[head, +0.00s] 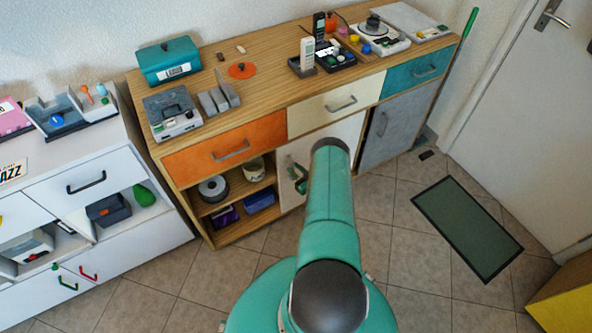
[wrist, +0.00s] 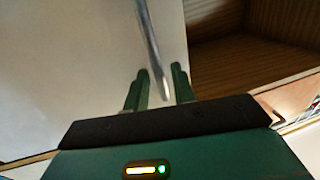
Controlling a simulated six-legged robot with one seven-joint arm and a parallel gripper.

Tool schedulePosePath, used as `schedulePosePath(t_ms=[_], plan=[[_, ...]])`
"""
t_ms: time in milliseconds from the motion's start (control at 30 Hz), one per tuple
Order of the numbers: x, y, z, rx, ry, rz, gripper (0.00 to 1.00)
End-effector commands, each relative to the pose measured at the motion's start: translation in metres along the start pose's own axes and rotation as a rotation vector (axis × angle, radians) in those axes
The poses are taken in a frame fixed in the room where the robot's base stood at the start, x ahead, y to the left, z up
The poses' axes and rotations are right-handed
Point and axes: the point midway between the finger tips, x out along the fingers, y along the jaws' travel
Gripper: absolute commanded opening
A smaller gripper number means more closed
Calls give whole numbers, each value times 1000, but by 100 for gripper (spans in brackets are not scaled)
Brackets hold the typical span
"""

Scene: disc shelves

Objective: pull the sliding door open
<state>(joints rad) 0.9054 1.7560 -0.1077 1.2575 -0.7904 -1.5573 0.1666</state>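The pale cream door panel (head: 325,148) stands in the middle of the wooden sideboard, between open shelves on its left and a grey door on its right. The panel also fills the left of the wrist view (wrist: 75,65). Its metal bar handle (wrist: 151,45) runs down between the two green fingers of my gripper (wrist: 162,88). The fingers are apart, with a narrow gap beside the bar; contact is not clear. In the head view, my gripper (head: 299,178) is at the panel's left side, partly hidden by my arm.
The open shelves hold a dark spool (head: 213,188) and a blue box (head: 259,200). The grey door (head: 398,128) has its own handle. A white cabinet (head: 125,225) stands at the left. A dark mat (head: 467,225) lies on the tiled floor at right.

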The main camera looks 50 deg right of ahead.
Motion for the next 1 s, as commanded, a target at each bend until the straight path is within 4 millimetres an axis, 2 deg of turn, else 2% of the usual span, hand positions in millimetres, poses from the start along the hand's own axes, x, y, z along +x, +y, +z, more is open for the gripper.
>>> schedulePosePath(t_ms=[300, 467, 1000], plan=[[-1, 2, 0, 0, -1, 0, 32], [-13, 3, 0, 1, -1, 2, 32], [-122, 2, 0, 1, -1, 2, 32]])
